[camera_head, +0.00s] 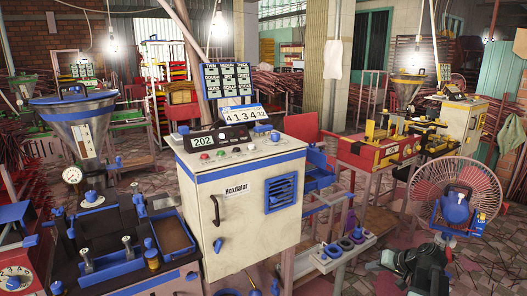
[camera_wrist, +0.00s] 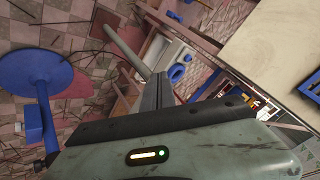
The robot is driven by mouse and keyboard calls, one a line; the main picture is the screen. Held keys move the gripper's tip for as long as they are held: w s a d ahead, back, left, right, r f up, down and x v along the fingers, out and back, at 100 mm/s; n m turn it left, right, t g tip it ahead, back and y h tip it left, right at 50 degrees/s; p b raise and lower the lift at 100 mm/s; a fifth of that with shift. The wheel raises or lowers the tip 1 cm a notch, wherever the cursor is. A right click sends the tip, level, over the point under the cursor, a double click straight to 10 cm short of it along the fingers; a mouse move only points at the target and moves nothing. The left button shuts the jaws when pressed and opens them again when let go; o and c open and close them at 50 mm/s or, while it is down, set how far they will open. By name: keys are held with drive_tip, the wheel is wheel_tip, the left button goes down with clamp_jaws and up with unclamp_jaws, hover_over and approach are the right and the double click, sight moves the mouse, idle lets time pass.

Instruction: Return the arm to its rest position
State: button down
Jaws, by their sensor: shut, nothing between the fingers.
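My gripper (camera_wrist: 160,88) shows in the wrist view as a dark pair of fingers, closed together and empty, reaching up from the grey-green wrist housing. A lit yellow bar and a green light show on that housing. The fingers point over the tiled floor beside a bench edge and touch nothing that I can make out. In the head view a dark, jointed shape at the lower right, in front of the fan, may be my arm; I cannot make out the fingers there.
A cream control cabinet (camera_head: 237,217) stands in the middle, with a hopper machine (camera_head: 80,125) to its left. A red and yellow machine (camera_head: 378,150) and a round fan (camera_head: 458,190) stand at right. In the wrist view a blue round disc (camera_wrist: 38,75) is at left.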

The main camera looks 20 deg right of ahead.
drive_tip(key=w+a+f+n+g+y, duration=0.1)
drive_tip(key=w+a+n+g, duration=0.2)
drive_tip(key=a, duration=1)
drive_tip(key=w+a+f+n+y, duration=0.15)
drive_tip(key=w+a, duration=0.35)
drive_tip(key=a, duration=0.8)
drive_tip(key=s+a+f+n+g+h, duration=0.1)
drive_tip(key=s+a+f+n+g, duration=0.15)
drive_tip(key=a, duration=0.65)
drive_tip(key=s+a+f+n+g+h, duration=0.15)
drive_tip(key=s+a, duration=0.25)
drive_tip(key=a, duration=0.5)
drive_tip(key=s+d+m+g+h, duration=0.2)
drive_tip(key=s+d, duration=0.2)
wheel_tip(320, 180, up, 26)
drive_tip(key=p, duration=2.6)
drive_tip(key=shift+w+d+m, duration=0.15)
drive_tip(key=shift+w+m, duration=0.05)
drive_tip(key=shift+m, duration=0.15)
